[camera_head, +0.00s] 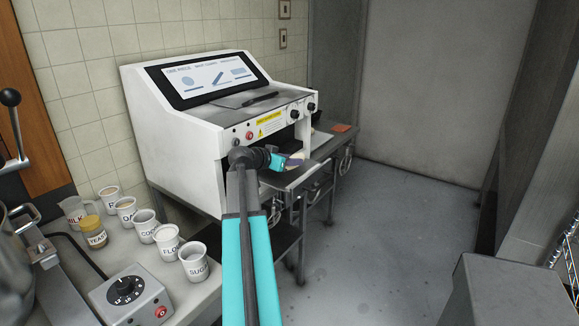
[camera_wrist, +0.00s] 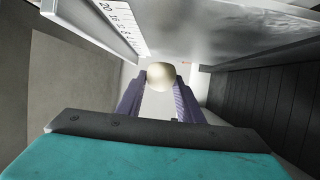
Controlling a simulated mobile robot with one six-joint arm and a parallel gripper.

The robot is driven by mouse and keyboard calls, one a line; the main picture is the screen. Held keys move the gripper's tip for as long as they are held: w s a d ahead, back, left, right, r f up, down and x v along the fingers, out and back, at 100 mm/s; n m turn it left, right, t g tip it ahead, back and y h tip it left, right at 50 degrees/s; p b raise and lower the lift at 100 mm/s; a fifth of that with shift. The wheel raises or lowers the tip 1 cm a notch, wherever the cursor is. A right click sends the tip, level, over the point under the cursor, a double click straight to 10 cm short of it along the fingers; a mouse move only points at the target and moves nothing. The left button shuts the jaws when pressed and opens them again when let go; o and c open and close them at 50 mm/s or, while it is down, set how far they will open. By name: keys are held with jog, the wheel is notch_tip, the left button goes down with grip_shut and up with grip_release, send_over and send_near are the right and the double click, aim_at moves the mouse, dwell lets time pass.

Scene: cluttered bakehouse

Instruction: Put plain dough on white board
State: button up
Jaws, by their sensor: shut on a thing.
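My gripper (camera_wrist: 159,98) is shut on a pale, round lump of dough (camera_wrist: 160,75), which sits between its two purplish fingers in the wrist view. In the head view my gripper (camera_head: 296,161) is at the front opening of the white machine, above its metal table. The dough is small and partly hidden there. A pale flat surface shows beyond and below the dough in the wrist view; I cannot tell if it is the white board. The dough appears apart from it.
The white machine (camera_head: 185,135) has a front panel with knobs. A metal table (camera_head: 300,178) runs out from it, with an orange item (camera_head: 341,128) at the far end. Labelled cups, a yeast jar (camera_head: 93,232) and a dial box (camera_head: 130,292) stand on the left counter.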

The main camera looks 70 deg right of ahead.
jog(key=shift+d, duration=0.1)
jog(key=shift+w+d, duration=0.5)
jog(key=shift+d, duration=0.25)
jog(key=shift+a+f+p, duration=0.1)
jog(key=shift+f+p, duration=0.45)
jog(key=shift+f, duration=1.1)
jog(key=shift+f+b, duration=0.15)
jog(key=shift+b, duration=0.3)
jog(key=o, duration=0.8)
jog(key=shift+p, duration=0.8)
